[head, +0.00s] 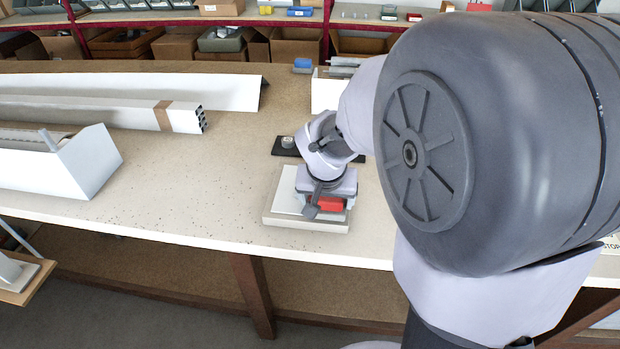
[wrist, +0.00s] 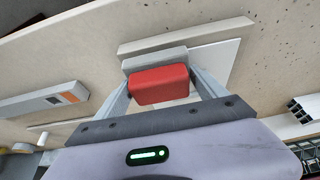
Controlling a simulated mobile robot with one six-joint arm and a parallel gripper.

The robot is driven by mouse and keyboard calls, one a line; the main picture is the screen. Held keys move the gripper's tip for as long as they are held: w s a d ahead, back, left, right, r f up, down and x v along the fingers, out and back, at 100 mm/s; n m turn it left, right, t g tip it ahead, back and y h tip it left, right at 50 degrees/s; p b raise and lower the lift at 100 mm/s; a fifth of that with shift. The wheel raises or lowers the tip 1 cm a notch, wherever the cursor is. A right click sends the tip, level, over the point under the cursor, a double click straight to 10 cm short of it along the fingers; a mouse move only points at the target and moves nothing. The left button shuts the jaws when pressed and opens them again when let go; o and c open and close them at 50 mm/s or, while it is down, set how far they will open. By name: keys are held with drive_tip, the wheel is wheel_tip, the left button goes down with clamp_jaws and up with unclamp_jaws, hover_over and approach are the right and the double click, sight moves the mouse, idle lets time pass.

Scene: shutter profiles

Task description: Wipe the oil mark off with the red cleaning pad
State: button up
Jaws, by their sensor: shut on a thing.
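The red cleaning pad (head: 327,204) is in my gripper (head: 318,198), over the right part of a white plate (head: 287,192) near the table's front edge. In the wrist view the red pad (wrist: 158,86) sits between the two fingers of my gripper (wrist: 160,88), which are shut on its sides. A light grey layer (wrist: 156,60) shows along the pad's far side. The white plate (wrist: 222,62) lies behind it. I cannot tell whether the pad touches the plate. No oil mark shows; the pad and gripper cover part of the plate.
The plate rests on a beige base (head: 278,219). A dark tray (head: 286,150) lies behind my gripper. Long white profiles (head: 100,112) and a white angled shutter piece (head: 55,165) lie to the left. The table (head: 190,190) between them and the plate is clear apart from dark specks.

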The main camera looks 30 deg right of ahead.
sight(300, 209)
drive_tip(key=shift+f+b, duration=0.35)
drive_tip(key=shift+w+a, duration=0.1)
drive_tip(key=shift+w+a, duration=0.2)
drive_tip(key=shift+a, duration=0.05)
drive_tip(key=shift+w+a+b, duration=0.45)
drive_tip(key=shift+a+b, duration=0.2)
drive_tip(key=shift+a, duration=0.1)
drive_tip(key=shift+w+a+r, duration=0.1)
drive_tip(key=shift+a+r, duration=0.05)
drive_tip(key=shift+w+a+f, duration=0.1)
drive_tip(key=shift+w+a, duration=0.35)
drive_tip(key=shift+a, duration=0.2)
drive_tip(key=shift+w+a+f, duration=0.1)
drive_tip(key=shift+w+a, duration=0.3)
drive_tip(key=shift+a, duration=0.25)
drive_tip(key=shift+a, duration=0.1)
